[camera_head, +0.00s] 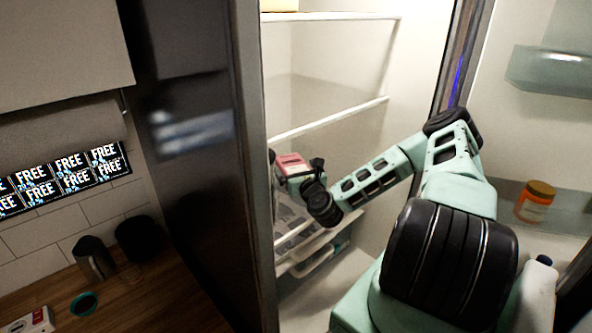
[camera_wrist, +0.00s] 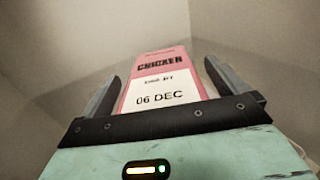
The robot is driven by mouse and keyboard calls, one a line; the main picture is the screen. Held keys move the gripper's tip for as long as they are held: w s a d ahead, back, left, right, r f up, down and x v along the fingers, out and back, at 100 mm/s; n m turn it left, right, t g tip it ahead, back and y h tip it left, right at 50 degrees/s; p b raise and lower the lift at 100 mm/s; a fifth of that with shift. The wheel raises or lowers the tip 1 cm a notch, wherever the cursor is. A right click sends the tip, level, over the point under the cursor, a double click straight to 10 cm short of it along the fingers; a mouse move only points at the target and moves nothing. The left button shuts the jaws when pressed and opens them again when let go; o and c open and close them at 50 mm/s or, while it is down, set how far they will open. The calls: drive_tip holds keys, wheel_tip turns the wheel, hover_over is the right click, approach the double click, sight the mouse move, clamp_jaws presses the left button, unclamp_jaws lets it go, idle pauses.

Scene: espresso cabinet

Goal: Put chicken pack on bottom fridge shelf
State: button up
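The chicken pack (camera_head: 292,164) is pink with a white label. In the wrist view it (camera_wrist: 160,80) lies between my two fingers, its label reading "CHICKEN" and "06 DEC". The pack appears raised above the bottom fridge shelf (camera_head: 318,242), at the left side of the compartment. My gripper's fingers also frame the pack in the wrist view (camera_wrist: 162,85). The gap under the pack is partly hidden by my arm.
A middle glass shelf (camera_head: 350,112) lies above my gripper. Drawers (camera_head: 318,262) sit below. The open door at right holds an orange-brown jar (camera_head: 536,200) and a white bottle (camera_head: 537,290). A dark fridge side and a wooden counter (camera_head: 130,300) are at left.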

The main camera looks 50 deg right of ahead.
drive_tip(key=shift+r, duration=0.15)
drive_tip(key=shift+s+a, duration=0.1)
drive_tip(key=shift+s, duration=0.1)
drive_tip(key=b+v, duration=0.1)
drive_tip(key=v, duration=0.1)
drive_tip(key=b+v, duration=0.1)
drive_tip(key=v, duration=0.2)
drive_tip(key=b+v, duration=0.2)
drive_tip(key=v, duration=0.1)
drive_tip(key=shift+s+a+f, duration=0.1)
drive_tip(key=shift+s+f, duration=0.15)
drive_tip(key=shift+s+a+r+p, duration=0.2)
drive_tip(key=shift+s+p, duration=0.2)
drive_tip(key=shift+p, duration=0.15)
drive_tip(key=shift+s+a+r+p, duration=0.2)
drive_tip(key=shift+s+p, duration=0.25)
drive_tip(key=shift+p, duration=0.05)
drive_tip(key=shift+s+a+f, duration=0.15)
drive_tip(key=shift+s+a, duration=0.1)
drive_tip(key=shift+s, duration=0.25)
drive_tip(key=shift+s, duration=0.1)
